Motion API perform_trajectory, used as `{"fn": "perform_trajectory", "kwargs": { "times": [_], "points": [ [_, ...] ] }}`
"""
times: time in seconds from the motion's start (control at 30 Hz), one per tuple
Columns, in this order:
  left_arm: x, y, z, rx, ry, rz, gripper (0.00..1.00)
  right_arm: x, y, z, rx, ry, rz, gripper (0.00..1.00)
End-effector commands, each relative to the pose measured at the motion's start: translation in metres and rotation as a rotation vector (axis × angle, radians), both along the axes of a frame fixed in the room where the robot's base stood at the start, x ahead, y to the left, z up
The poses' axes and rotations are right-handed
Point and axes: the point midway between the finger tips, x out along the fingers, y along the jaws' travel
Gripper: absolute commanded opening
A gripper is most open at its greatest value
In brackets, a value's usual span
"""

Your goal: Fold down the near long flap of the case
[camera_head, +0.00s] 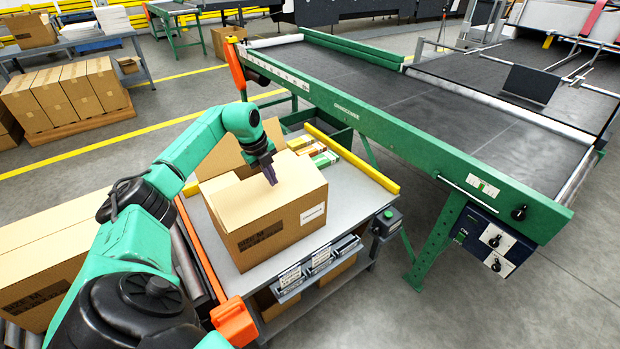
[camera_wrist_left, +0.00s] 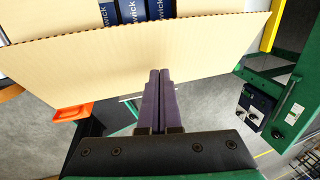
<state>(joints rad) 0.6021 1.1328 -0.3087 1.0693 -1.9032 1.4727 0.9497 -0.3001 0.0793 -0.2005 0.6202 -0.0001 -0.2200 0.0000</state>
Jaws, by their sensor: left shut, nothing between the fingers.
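The open-topped brown case (camera_head: 262,232) stands on the grey packing table. Its near long flap (camera_head: 245,200) lies inward over the top, flat or nearly so; its exact angle is unclear. A far flap (camera_head: 226,160) stands up behind it. My left gripper (camera_head: 272,181) is shut and empty, fingers pointing down at the near flap; whether they touch is unclear. In the left wrist view the shut fingers (camera_wrist_left: 160,75) show in front of a broad cardboard flap (camera_wrist_left: 90,70) with a corrugated edge. Blue packs (camera_wrist_left: 135,10) show past that edge. My right gripper is out of view.
The packing table (camera_head: 350,190) has a yellow rail (camera_head: 352,157) at its far side and label holders in front. A green-framed conveyor (camera_head: 400,125) runs behind to the right. Another case (camera_head: 45,255) lies at left. Stacked cartons (camera_head: 65,95) stand further back.

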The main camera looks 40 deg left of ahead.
Motion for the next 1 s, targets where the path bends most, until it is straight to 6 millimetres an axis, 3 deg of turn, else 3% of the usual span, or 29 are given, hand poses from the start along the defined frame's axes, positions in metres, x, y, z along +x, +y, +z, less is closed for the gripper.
{"fn": "perform_trajectory", "kwargs": {
  "times": [0.2, 0.47, 0.67, 1.0],
  "points": [
    [0.005, 0.016, -0.015, -0.001, 0.000, 0.000, 0.00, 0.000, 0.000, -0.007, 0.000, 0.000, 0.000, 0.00],
    [0.005, 0.017, -0.016, -0.001, 0.000, 0.000, 0.00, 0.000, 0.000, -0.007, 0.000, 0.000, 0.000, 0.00],
    [0.008, 0.028, -0.034, -0.001, 0.000, 0.001, 0.00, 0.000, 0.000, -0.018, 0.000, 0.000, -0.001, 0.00],
    [0.008, 0.029, -0.024, 0.000, 0.000, -0.001, 0.00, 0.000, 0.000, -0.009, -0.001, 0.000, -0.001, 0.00]
  ]
}}
